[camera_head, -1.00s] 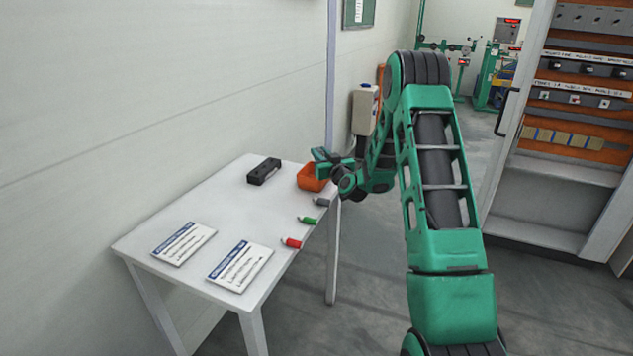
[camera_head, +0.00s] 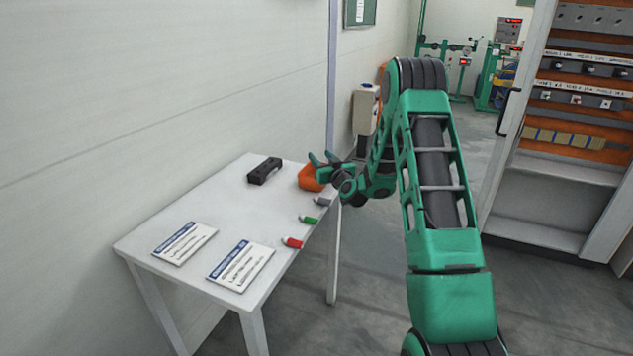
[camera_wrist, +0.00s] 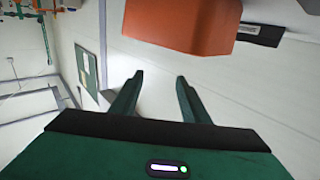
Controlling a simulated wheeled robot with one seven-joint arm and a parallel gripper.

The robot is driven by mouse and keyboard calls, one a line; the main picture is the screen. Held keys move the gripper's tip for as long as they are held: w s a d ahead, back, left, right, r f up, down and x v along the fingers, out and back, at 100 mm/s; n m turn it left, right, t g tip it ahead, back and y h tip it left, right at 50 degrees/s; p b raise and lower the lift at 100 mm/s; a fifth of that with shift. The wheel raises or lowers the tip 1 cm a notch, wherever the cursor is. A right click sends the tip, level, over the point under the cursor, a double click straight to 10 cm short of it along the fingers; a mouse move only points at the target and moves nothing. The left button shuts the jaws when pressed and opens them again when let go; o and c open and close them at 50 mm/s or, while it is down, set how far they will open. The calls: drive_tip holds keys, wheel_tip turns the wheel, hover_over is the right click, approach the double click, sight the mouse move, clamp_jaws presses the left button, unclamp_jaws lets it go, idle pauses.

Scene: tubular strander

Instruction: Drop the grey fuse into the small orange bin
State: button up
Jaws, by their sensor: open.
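The grey fuse (camera_head: 322,201) lies on the white table near its right edge. The small orange bin (camera_head: 308,178) stands just behind it, at the table's far right corner. The bin also shows large at the top of the wrist view (camera_wrist: 185,22); its inside is hidden. My gripper (camera_head: 324,157) is at the bin's right and upper side in the picture, its fingers spread. In the wrist view my gripper (camera_wrist: 159,77) is open with nothing between the fingers. The fuse cannot be made out in the wrist view.
A green fuse (camera_head: 308,219) and a red fuse (camera_head: 292,242) lie along the table's right edge. A black object (camera_head: 264,170) lies left of the bin. Two printed sheets lie at the front of the table (camera_head: 215,215). The table's middle is clear.

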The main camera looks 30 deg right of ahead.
drive_tip(key=s+a, duration=0.1)
drive_tip(key=s, duration=0.9)
drive_tip(key=shift+s+a+r, duration=0.1)
drive_tip(key=shift+a+r, duration=0.05)
drive_tip(key=shift+a, duration=0.05)
idle(0.4)
drive_tip(key=s+a+r+n+g+y, duration=0.1)
drive_tip(key=s+a+n+g+y, duration=0.25)
drive_tip(key=a, duration=0.35)
drive_tip(key=s+a+r+n+g+y, duration=0.2)
drive_tip(key=s+a+n+g+y, duration=0.15)
drive_tip(key=a, duration=0.45)
drive_tip(key=s+d+m+g+h, duration=0.1)
drive_tip(key=s+d+m+g, duration=0.1)
drive_tip(key=s, duration=1.1)
drive_tip(key=s+d+r+m+g+h, duration=0.1)
drive_tip(key=s+m+g, duration=0.4)
drive_tip(key=s, duration=0.9)
drive_tip(key=s+d+r+m+g+h, duration=0.1)
drive_tip(key=s+d+m+g+h, duration=0.1)
drive_tip(key=s, duration=1.2)
drive_tip(key=d+m+g, duration=0.1)
drive_tip(key=m+g, duration=0.1)
drive_tip(key=m, duration=0.1)
drive_tip(key=shift+s+r+h, duration=0.15)
drive_tip(key=shift+s+h, duration=0.1)
drive_tip(key=shift+h, duration=0.05)
